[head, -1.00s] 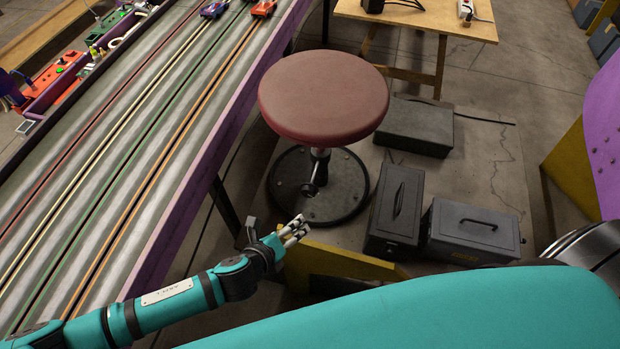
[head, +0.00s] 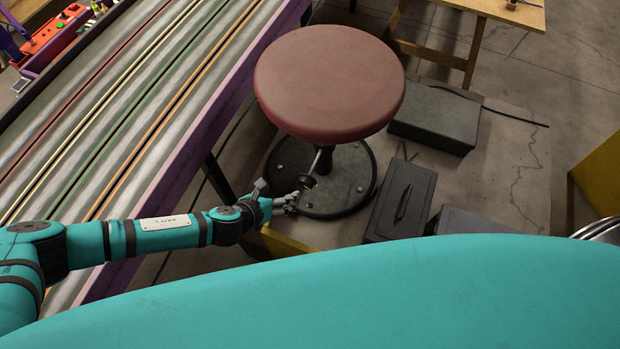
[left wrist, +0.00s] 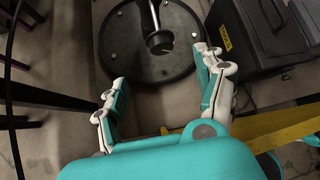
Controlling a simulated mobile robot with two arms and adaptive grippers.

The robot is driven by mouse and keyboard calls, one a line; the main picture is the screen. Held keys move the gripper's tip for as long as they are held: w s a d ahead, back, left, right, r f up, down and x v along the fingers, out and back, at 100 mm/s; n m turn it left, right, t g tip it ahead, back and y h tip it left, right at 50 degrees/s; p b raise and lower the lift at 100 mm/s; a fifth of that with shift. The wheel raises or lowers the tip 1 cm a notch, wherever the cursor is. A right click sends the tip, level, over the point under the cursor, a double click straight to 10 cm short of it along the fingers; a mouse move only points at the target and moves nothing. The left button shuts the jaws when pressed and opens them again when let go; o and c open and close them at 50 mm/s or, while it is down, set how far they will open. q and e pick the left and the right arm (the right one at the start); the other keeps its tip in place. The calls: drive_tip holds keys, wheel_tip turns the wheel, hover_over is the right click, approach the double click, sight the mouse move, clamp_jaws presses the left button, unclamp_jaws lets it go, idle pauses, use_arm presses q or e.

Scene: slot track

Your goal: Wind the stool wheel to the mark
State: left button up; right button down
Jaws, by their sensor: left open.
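The stool (head: 330,80) has a round dark red seat on a black round base (head: 345,190). A black knob-like wheel (head: 306,182) shows low under the seat on a thin metal rod. The wheel also shows in the left wrist view (left wrist: 159,42), ahead of the fingers. My left gripper (head: 291,199) is open and empty, just short of the wheel at its lower left. In the left wrist view the open fingers (left wrist: 162,70) stand apart with the wheel beyond the gap between them. No mark can be made out. My right gripper is out of view.
The slot track (head: 140,110) runs along the left, with a purple edge. Dark cases (head: 402,200) and a grey box (head: 435,120) stand right of the stool. A wooden table (head: 490,12) is behind. A yellow bar (left wrist: 280,122) lies near my left gripper.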

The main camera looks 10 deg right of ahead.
sight(303, 183)
use_arm(q)
drive_tip(key=b+x, duration=0.4)
drive_tip(key=x, duration=1.2)
drive_tip(key=shift+d+f+b, duration=0.15)
drive_tip(key=shift+b, duration=0.2)
drive_tip(key=shift+w+d+f, duration=0.35)
drive_tip(key=shift+w, duration=0.1)
drive_tip(key=c, duration=1.2)
drive_tip(key=shift+b, duration=0.45)
